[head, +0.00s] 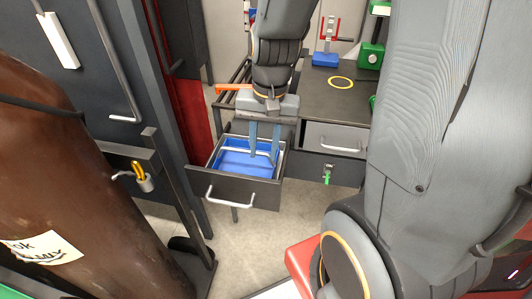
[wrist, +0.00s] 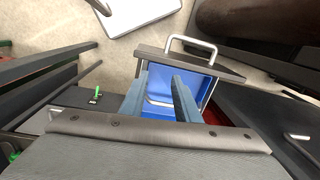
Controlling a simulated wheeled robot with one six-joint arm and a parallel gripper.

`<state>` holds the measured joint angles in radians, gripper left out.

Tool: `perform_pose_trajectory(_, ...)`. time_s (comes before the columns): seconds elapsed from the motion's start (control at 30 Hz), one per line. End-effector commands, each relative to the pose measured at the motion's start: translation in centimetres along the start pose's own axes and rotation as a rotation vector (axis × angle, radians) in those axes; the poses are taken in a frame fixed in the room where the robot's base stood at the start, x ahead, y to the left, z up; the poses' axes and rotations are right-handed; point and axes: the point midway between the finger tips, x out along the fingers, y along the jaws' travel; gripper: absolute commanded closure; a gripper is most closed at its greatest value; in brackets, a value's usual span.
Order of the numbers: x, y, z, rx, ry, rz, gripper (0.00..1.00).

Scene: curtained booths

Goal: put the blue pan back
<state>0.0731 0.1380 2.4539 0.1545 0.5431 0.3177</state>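The blue pan (head: 232,166) lies inside an open drawer (head: 262,192), and it also shows in the wrist view (wrist: 158,82). A pale bar crosses above or on the pan; I cannot tell if it belongs to it. My gripper (head: 263,158) points down over the drawer, its two blue-grey fingers apart. In the wrist view the fingers (wrist: 160,97) stand on either side of a strip of blue, with nothing clearly clamped between them. The fingertips reach into the drawer by the pan; I cannot tell if they touch it. My gripper hides part of the pan.
A dark bench (head: 318,98) stands right of the drawer, with a yellow ring (head: 341,82), a blue block (head: 325,60) and a green vise (head: 371,52). A green key (head: 327,174) hangs below. A padlock (head: 144,183) and brown cylinder (head: 75,190) are left. Floor before the drawer is clear.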

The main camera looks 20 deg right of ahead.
Motion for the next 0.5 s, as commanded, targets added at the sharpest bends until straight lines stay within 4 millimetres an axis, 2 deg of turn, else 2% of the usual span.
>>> perform_pose_trajectory(0.03, -0.2, 0.2, 1.1, -0.14, 0.02, 0.016, 0.71)
perform_pose_trajectory(0.1, -0.4, 0.5, 2.0, -0.308, 0.04, 0.037, 0.71)
perform_pose_trajectory(0.2, -0.5, 0.8, 2.8, -0.464, 0.057, 0.057, 0.71)
perform_pose_trajectory(0.3, -0.5, 1.0, 3.1, -0.53, 0.063, 0.066, 0.71)
perform_pose_trajectory(0.5, -0.5, 1.0, 3.1, -0.537, 0.063, 0.067, 0.71)
